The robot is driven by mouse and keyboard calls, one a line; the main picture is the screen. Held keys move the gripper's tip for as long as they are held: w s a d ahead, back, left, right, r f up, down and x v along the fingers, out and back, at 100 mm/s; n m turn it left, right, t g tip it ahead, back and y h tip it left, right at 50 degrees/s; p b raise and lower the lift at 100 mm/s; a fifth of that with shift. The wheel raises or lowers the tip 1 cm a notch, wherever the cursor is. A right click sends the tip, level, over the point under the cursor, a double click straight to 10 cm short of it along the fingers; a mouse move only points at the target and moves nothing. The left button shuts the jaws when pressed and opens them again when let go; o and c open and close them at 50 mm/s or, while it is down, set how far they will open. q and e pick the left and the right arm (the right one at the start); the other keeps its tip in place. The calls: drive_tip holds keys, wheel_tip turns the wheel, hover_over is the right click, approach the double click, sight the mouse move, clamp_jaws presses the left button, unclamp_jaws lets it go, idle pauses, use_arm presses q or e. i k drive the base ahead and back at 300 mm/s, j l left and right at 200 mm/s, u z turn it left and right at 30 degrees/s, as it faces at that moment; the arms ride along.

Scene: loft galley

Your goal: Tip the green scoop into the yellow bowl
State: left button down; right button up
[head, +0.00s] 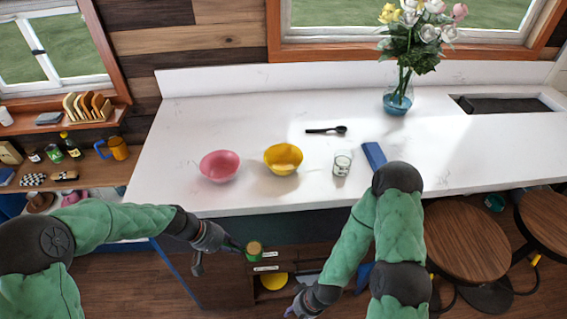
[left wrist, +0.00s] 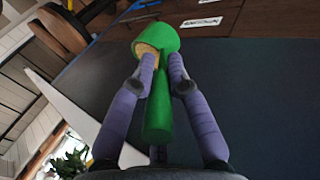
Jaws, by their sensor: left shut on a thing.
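The green scoop (head: 253,247) is in front of the counter's near edge, below counter height, with tan material showing in its cup. My left gripper (head: 228,244) is shut on its handle. In the left wrist view the green scoop (left wrist: 158,105) lies between the purple fingers of the left gripper (left wrist: 162,72), its cup beyond the fingertips.
A pink bowl (head: 220,167) stands left of the yellow bowl. A white patterned cup (head: 342,162) and a blue block (head: 374,155) are to its right, a black spoon (head: 327,130) behind. A flower vase (head: 397,101) stands farther back. The counter's front edge lies between scoop and bowls.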

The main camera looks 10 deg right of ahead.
sight(282, 158)
drive_tip(key=k+l+z, duration=0.25)
drive_tip(key=l, duration=0.15)
drive_tip(key=l+z, duration=0.2)
drive_tip(key=l, duration=0.15)
drive_tip(key=l+z, duration=0.25)
drive_tip(key=l, duration=0.15)
drive_tip(key=k, duration=0.05)
